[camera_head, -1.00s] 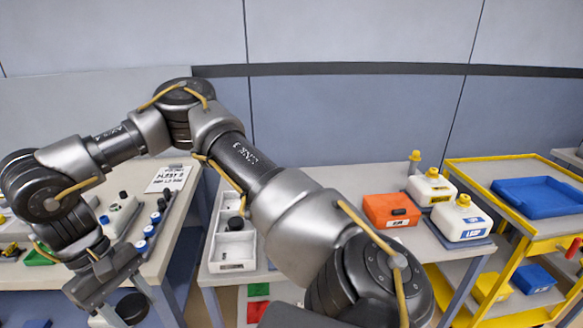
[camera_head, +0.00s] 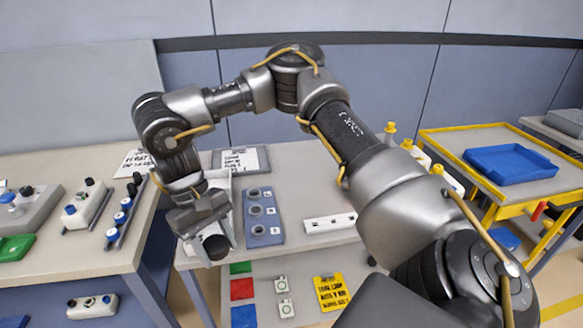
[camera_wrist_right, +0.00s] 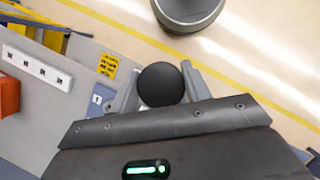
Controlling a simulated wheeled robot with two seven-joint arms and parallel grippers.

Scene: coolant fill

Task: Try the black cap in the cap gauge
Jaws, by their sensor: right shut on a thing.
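My right gripper (camera_head: 214,238) is shut on a round black cap (camera_head: 215,249) and holds it over the front left of the middle table. In the right wrist view the black cap (camera_wrist_right: 162,84) sits between the two grey fingers (camera_wrist_right: 160,95). A blue-grey plate (camera_head: 248,223) with three numbered ring sockets lies just right of the gripper; it looks like the cap gauge. Its sockets look empty. The cap is apart from it. My left gripper is not in view.
A white strip with holes (camera_head: 330,222) lies right of the plate. A white tray (camera_head: 217,183) is partly hidden behind my gripper. A sign (camera_head: 241,160) stands behind the plate. The left table (camera_head: 90,245) carries several parts. A yellow cart with a blue tray (camera_head: 510,165) is at right.

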